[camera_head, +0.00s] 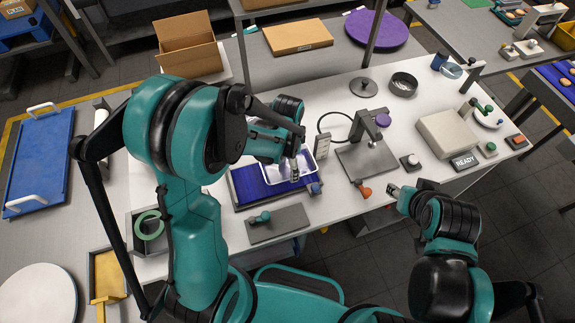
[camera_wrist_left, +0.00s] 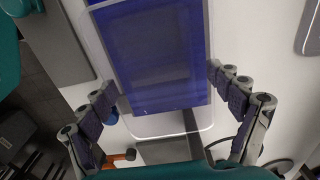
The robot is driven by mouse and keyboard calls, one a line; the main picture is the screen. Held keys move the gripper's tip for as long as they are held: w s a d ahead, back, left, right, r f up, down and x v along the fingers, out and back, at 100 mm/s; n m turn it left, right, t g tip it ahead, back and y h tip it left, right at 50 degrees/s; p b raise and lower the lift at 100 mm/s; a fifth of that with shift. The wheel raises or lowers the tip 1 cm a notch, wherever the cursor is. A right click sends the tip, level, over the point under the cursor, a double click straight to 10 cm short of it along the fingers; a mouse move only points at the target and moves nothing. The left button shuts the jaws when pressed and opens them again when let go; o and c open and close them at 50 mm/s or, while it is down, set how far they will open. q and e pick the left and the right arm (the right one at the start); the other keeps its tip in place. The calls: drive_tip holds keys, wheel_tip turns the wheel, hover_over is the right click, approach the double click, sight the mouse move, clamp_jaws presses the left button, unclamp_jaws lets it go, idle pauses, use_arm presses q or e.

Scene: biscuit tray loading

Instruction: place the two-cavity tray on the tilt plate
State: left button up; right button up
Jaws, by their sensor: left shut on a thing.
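The clear, whitish tray (camera_head: 306,167) is in my left gripper (camera_head: 294,168), above a blue panel (camera_head: 249,187) in a grey frame. In the left wrist view the fingers of my left gripper (camera_wrist_left: 162,82) stand at both sides of the tray (camera_wrist_left: 168,136); the blue panel (camera_wrist_left: 160,55) shows through it. Whether the tray touches the panel I cannot tell. My arm hides part of both. I cannot tell for sure which surface is the tilt plate. My right gripper (camera_head: 408,192) is away to the right with nothing visible in it; its opening is unclear.
A grey plate with a green knob (camera_head: 278,224) lies in front of the blue panel. To the right stand a small press-like stand (camera_head: 366,126), an orange knob (camera_head: 364,191) and a scale-like box (camera_head: 447,134). An open carton (camera_head: 188,45) stands behind. White table shows between them.

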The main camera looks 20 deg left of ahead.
use_arm(q)
drive_tip(key=shift+f, duration=0.75)
drive_tip(key=shift+f, duration=0.1)
drive_tip(key=o, duration=0.5)
drive_tip(key=shift+c, duration=0.2)
